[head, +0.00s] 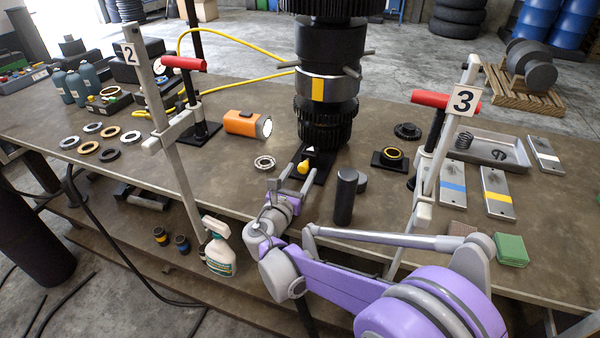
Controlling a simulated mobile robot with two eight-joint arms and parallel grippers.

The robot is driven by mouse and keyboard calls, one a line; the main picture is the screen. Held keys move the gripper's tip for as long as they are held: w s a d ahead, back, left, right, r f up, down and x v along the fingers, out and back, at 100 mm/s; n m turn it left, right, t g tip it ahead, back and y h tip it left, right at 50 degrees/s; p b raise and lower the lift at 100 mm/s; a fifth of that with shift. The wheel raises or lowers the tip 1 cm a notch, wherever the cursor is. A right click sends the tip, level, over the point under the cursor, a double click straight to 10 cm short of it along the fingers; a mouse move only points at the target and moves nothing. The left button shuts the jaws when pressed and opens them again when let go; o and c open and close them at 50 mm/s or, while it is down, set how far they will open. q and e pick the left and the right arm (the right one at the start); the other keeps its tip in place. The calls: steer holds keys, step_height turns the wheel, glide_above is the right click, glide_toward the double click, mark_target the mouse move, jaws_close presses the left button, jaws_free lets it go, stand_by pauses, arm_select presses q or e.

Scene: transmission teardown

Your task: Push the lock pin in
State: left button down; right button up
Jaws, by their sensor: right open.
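A small yellow knob (303,167), which looks like the lock pin, sits low at the foot of the dark gear stack (325,122), on a black base plate (318,178). I cannot tell how far in it is. My right gripper (296,178) is open just in front of the yellow knob, with its fingers pointing at the stack. I see nothing held between the fingers, and I cannot tell whether they touch the knob. My left gripper is not in view.
A black cylinder (345,196) stands right of my right gripper. A metal ring (264,162) and an orange flashlight (243,123) lie to the left.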

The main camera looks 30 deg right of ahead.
steer(key=shift+w+d, duration=0.15)
steer(key=shift+c, duration=0.3)
jaws_close()
stand_by(1.1)
